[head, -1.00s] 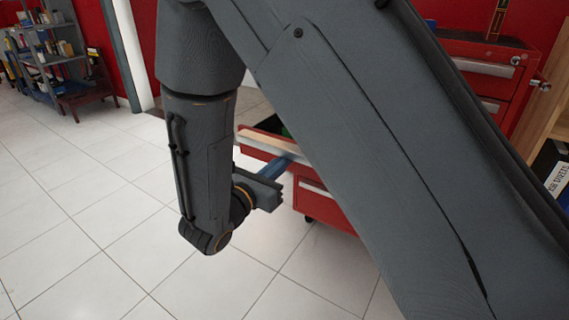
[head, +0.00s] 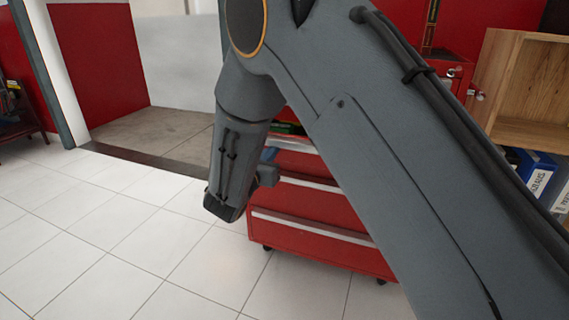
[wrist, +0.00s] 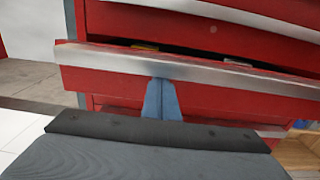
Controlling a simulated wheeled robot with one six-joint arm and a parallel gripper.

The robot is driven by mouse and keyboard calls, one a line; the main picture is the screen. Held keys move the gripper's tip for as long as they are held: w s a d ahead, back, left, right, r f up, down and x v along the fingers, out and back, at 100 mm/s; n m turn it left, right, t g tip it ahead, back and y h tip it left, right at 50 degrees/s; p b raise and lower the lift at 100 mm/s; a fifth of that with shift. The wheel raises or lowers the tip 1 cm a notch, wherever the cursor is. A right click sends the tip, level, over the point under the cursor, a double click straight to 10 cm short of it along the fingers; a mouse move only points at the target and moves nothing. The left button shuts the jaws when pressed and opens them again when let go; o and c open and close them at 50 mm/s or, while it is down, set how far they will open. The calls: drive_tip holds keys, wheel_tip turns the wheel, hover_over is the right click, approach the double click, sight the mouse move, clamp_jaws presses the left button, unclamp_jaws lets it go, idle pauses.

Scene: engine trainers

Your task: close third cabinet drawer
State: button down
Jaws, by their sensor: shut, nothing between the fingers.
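The red tool cabinet (head: 312,240) stands on the tiled floor, partly hidden behind my arm in the head view. In the wrist view one red drawer (wrist: 100,78) with a pale metal strip along its top stands out a little. A dark gap shows above it, with small yellow and white items inside. I cannot tell from these views which drawer in the order it is. My gripper (wrist: 162,82) has its blue fingers shut together and empty. The fingertips are at the drawer's front, just at the metal strip, and appear to touch it. In the head view the gripper (head: 268,156) is mostly hidden by my wrist.
Another red drawer front (wrist: 220,20) lies above the gap. A wooden shelf (head: 520,90) with binders stands at the right. A doorway with a grey floor (head: 150,135) lies behind at the left. White floor tiles (head: 100,240) in front are clear.

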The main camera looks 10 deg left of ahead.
drive_tip(key=b+x, duration=0.2)
drive_tip(key=x, duration=0.8)
drive_tip(key=shift+w+f, duration=0.1)
drive_tip(key=shift+w+r, duration=0.15)
drive_tip(key=shift+r, duration=0.1)
